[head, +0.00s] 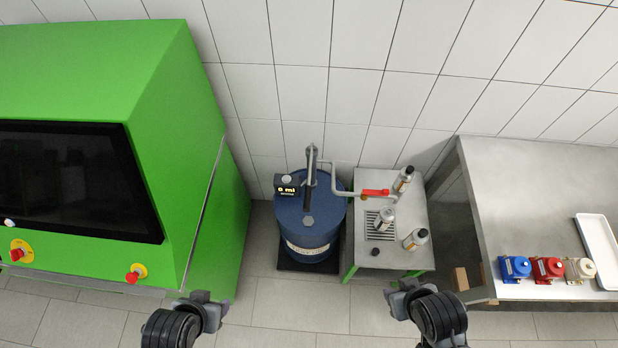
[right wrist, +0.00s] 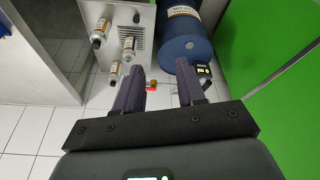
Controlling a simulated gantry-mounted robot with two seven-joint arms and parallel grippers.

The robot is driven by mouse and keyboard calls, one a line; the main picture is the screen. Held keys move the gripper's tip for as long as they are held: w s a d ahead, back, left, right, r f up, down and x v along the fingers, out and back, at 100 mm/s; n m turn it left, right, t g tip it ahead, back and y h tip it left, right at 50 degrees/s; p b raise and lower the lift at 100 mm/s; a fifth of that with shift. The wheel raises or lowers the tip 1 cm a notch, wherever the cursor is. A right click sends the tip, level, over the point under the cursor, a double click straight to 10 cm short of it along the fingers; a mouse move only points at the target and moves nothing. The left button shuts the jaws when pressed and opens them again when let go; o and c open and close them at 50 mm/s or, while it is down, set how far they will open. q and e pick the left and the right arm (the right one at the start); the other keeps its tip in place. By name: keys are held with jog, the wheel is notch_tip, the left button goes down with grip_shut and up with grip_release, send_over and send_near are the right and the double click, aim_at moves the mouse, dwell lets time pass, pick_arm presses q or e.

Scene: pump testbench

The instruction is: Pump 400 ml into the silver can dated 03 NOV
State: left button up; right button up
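A blue drum (head: 305,235) with a hand pump stands left of a small steel table (head: 405,262). The pump's black display (head: 287,190) reads 0 ml. Its grey spout with a red handle (head: 375,192) reaches over the table. Three silver cans with labels stand there: one at the back (head: 403,180), one on the drain grate (head: 386,218), one at the front right (head: 415,239). Their dates are too small to read. My right gripper (right wrist: 162,82) is open and empty, in front of the table. My left gripper (head: 207,300) looks open and empty, before the green machine.
The green machine (head: 190,130) with red buttons is at left. A steel bench (head: 530,200) at right holds blue (head: 515,267), red (head: 547,268) and beige (head: 580,268) units and a white tray (head: 598,250). A dark knob (head: 375,251) is on the small table. The floor in front is clear.

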grip_shut()
dwell(1.5)
